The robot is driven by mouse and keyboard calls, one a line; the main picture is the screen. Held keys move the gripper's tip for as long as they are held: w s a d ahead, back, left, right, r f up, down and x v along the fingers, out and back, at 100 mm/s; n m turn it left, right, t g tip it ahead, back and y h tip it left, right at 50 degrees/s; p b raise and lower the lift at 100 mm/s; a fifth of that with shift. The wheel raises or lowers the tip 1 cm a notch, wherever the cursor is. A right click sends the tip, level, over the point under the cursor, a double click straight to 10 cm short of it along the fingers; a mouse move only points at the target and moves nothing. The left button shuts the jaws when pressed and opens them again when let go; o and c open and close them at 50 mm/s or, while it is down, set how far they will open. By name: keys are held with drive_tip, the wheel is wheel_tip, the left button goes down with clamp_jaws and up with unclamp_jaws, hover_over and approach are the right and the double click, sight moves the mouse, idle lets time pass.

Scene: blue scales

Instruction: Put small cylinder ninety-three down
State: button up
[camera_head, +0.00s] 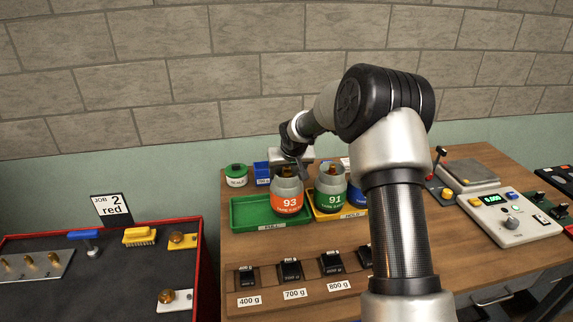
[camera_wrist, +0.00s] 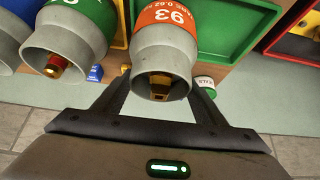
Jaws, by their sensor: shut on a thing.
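Small cylinder 93 (camera_head: 287,204), grey with an orange band, is upright in or just over the right part of the green FULL tray (camera_head: 248,213); I cannot tell whether its base touches. My gripper (camera_head: 287,170) is at its grey top collar. In the wrist view the fingers of my gripper (camera_wrist: 162,98) lie on both sides of the collar of cylinder 93 (camera_wrist: 165,45), shut on it. Its brass valve shows inside the open collar.
Green cylinder 91 (camera_head: 330,199) stands close on the right at the yellow HOLD tray (camera_head: 322,216). A blue cylinder (camera_wrist: 10,40) is beyond it, mostly hidden by my arm in the head view. A green-lidded pot (camera_head: 236,175) stands behind. The FULL tray's left part is bare.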

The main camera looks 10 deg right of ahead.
drive_tip(key=shift+w+a+f, duration=0.1)
drive_tip(key=shift+w+f, duration=0.05)
drive_tip(key=shift+f, duration=0.1)
drive_tip(key=shift+f, duration=0.15)
drive_tip(key=o, duration=2.1)
drive_tip(key=shift+f, duration=0.15)
